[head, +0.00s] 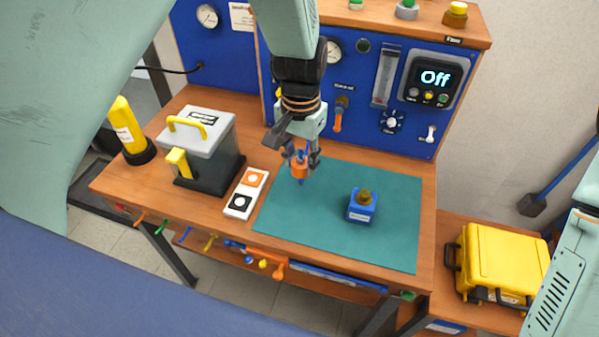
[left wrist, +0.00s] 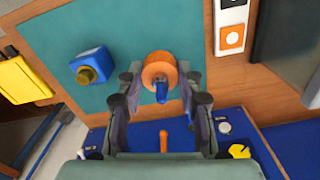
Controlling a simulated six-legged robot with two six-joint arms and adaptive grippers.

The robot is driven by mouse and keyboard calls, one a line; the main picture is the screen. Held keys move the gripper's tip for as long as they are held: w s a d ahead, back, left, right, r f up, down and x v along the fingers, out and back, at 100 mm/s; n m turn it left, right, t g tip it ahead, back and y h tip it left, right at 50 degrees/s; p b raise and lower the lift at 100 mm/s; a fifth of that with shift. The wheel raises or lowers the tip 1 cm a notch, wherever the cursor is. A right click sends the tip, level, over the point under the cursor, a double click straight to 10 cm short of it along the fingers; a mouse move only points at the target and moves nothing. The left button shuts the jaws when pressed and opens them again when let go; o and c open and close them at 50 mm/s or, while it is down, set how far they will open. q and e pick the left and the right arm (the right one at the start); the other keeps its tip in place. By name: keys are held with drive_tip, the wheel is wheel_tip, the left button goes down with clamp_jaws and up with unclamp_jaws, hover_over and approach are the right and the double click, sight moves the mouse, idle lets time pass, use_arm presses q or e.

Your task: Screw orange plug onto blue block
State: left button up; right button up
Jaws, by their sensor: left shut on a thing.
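The orange plug (head: 300,167) has a blue tip pointing down in the head view. My left gripper (head: 301,158) is shut on it and holds it above the left part of the green mat. The plug also shows between the fingers in the left wrist view (left wrist: 159,70). The blue block (head: 361,208) stands on the mat to the right of the plug and apart from it, with a brass-coloured fitting on its top. The block shows at the left in the left wrist view (left wrist: 91,66). My right gripper is not in view.
The green mat (head: 330,238) is otherwise bare. A pad with orange and black squares (head: 239,204) lies left of it. A grey and black box (head: 205,147) stands further left. A blue panel with gauges (head: 345,85) rises behind. A yellow case (head: 500,262) sits at the right.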

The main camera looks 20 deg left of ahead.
use_arm(q)
drive_tip(key=s+a+r+n+b, duration=0.1)
drive_tip(key=s+a+n+b, duration=0.1)
drive_tip(key=s+a+b, duration=0.2)
drive_tip(key=s, duration=0.3)
drive_tip(key=shift+b, duration=0.3)
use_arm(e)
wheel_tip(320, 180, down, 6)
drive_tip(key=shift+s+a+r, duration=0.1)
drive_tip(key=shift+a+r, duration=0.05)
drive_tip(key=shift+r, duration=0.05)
use_arm(q)
drive_tip(key=shift+w+r, duration=0.1)
drive_tip(key=shift+w, duration=0.05)
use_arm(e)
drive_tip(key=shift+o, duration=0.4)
